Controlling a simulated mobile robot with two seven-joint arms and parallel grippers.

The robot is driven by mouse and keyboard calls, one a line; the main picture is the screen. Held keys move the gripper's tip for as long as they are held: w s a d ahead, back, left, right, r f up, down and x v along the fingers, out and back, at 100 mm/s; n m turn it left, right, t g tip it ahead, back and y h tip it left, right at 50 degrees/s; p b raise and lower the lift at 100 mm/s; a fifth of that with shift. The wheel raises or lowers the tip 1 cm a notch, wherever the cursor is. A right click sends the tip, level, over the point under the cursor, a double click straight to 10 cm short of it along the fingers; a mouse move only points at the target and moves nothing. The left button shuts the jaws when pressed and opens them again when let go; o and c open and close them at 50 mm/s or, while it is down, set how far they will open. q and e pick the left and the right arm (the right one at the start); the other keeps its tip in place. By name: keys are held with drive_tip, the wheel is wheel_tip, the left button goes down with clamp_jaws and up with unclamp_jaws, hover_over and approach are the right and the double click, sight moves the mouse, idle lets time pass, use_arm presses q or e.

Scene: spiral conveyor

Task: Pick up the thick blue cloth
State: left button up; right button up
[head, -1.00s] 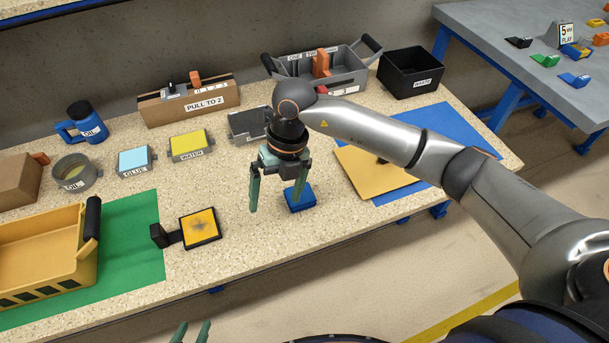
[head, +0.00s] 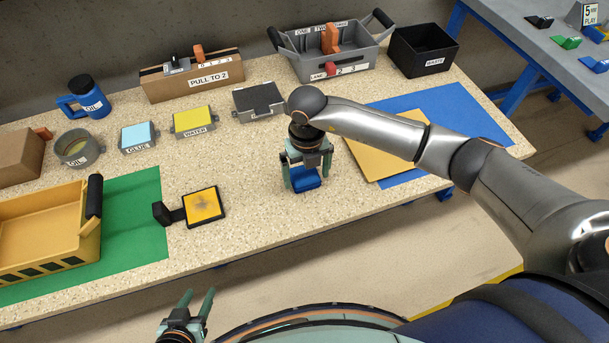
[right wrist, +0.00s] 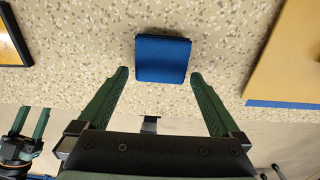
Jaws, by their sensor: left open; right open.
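The thick blue cloth (head: 305,181) is a small folded block lying on the speckled worktop. My right gripper (head: 305,184) is open above it, pointing down, with a finger on each side of it in the head view. In the right wrist view the cloth (right wrist: 162,59) lies flat, a little beyond the two open fingertips (right wrist: 157,74) and between their lines; I see no contact. My left gripper (head: 197,299) is open and empty, low in front of the table edge. It also shows at the left of the right wrist view (right wrist: 29,122).
A yellow pad in a black frame (head: 203,206) lies left of the cloth. A tan board (head: 375,155) on a blue mat (head: 446,118) lies to the right. A grey box (head: 259,102) stands behind. The worktop (head: 250,160) around the cloth is clear.

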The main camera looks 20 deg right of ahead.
drive_tip(key=shift+f, duration=1.3)
drive_tip(key=c, duration=1.2)
